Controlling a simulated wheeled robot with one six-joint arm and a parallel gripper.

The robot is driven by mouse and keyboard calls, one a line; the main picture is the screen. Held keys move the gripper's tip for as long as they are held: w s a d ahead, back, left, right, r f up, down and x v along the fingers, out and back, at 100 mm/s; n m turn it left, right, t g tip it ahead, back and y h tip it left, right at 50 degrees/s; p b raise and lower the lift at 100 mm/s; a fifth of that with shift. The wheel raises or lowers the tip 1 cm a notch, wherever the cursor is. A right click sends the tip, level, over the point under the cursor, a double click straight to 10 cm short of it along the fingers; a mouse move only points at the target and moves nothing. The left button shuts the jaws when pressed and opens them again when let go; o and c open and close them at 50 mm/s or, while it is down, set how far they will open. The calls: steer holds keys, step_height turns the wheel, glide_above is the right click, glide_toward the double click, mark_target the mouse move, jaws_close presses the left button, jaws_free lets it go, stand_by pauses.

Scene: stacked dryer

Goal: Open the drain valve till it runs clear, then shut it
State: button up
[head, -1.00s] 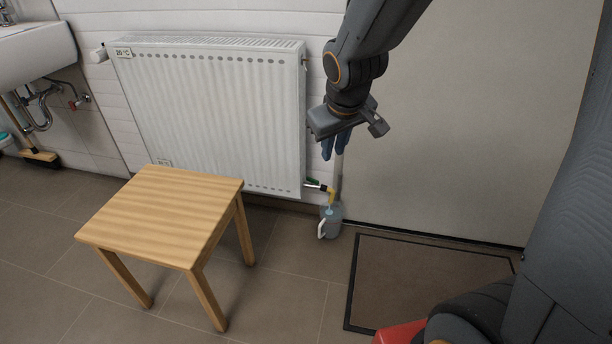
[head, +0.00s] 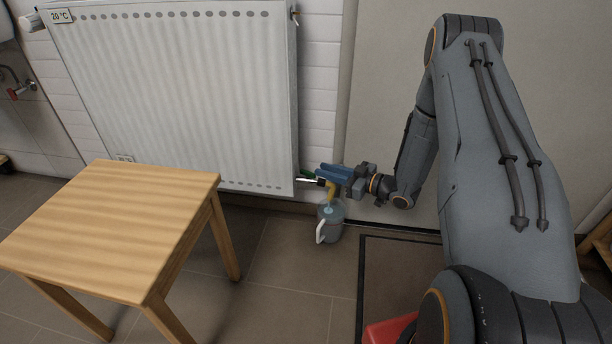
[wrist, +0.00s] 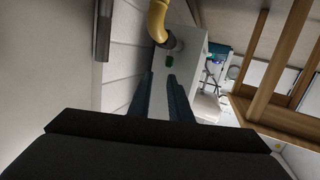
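The drain valve sits at the radiator's lower right corner. Its green handle (head: 307,174) shows in the head view, and also in the wrist view (wrist: 169,62), just ahead of my fingertips. A yellow spout (head: 331,190) bends down from the valve; it fills the top of the wrist view (wrist: 157,20). A grey jug (head: 333,232) with a white handle stands on the floor under the spout, with something pale blue at its mouth. I cannot tell whether water runs. My gripper (head: 320,174) has blue fingers, apart with a gap between them (wrist: 163,88), level with the valve.
The white radiator (head: 180,95) hangs on the tiled wall. A wooden stool (head: 115,225) stands in front of it at left. A dark-edged floor mat (head: 385,275) lies right of the jug, partly behind my arm. Bare floor (head: 285,265) lies between stool and mat.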

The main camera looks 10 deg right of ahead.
mark_target(309, 172)
steer(key=shift+y, duration=0.9)
steer(key=w+a+f+b, duration=0.1)
steer(key=w+a+b, duration=0.1)
steer(key=a, duration=0.1)
steer(key=w+a+f+b, duration=0.1)
steer(key=a+b, duration=0.1)
steer(key=shift+w+f, duration=0.25)
steer(key=shift+f, duration=0.05)
steer(key=shift+c, duration=0.3)
jaws_close()
